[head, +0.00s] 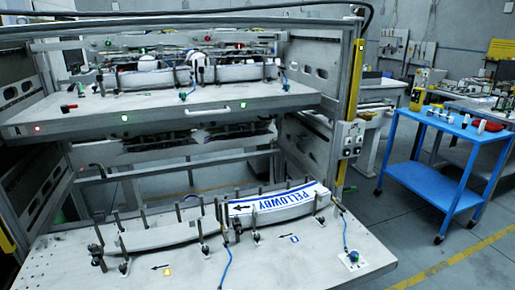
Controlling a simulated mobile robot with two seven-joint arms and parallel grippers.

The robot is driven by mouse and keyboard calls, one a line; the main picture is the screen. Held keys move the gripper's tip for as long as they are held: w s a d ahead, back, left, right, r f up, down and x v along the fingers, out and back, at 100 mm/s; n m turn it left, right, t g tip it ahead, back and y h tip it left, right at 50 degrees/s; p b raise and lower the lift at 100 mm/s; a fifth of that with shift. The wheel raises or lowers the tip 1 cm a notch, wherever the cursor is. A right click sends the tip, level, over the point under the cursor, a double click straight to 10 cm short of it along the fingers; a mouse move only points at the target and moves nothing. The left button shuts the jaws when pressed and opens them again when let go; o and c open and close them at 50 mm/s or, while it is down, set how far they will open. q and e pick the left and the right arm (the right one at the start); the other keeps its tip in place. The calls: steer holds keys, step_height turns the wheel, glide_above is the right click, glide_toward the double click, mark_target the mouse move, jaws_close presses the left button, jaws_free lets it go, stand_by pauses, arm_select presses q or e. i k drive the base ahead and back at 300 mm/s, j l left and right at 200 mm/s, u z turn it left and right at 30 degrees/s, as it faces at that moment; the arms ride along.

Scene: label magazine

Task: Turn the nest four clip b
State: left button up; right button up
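On the lower shelf (300,262) a curved nest (165,238) at left has upright posts around it and looks empty. Beside it at right, a second nest holds a curved stack of white labels (290,200) printed PELLOWBY in blue with a black arrow. Dark clip-like fittings stand at the left end of the left nest (98,256) and between the two nests (236,228). The nest numbers and clip letters are too small to read, so I cannot tell which is nest four clip b. Neither of my grippers is in view.
An upper shelf (175,118) carries more nests with posts and small lit buttons. A metal frame post with a switch box (351,138) stands right of the shelves. A blue cart (445,177) with small items stands further right. The floor (385,245) between is clear.

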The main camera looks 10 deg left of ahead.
mark_target(117, 242)
steer(key=u, duration=1.45)
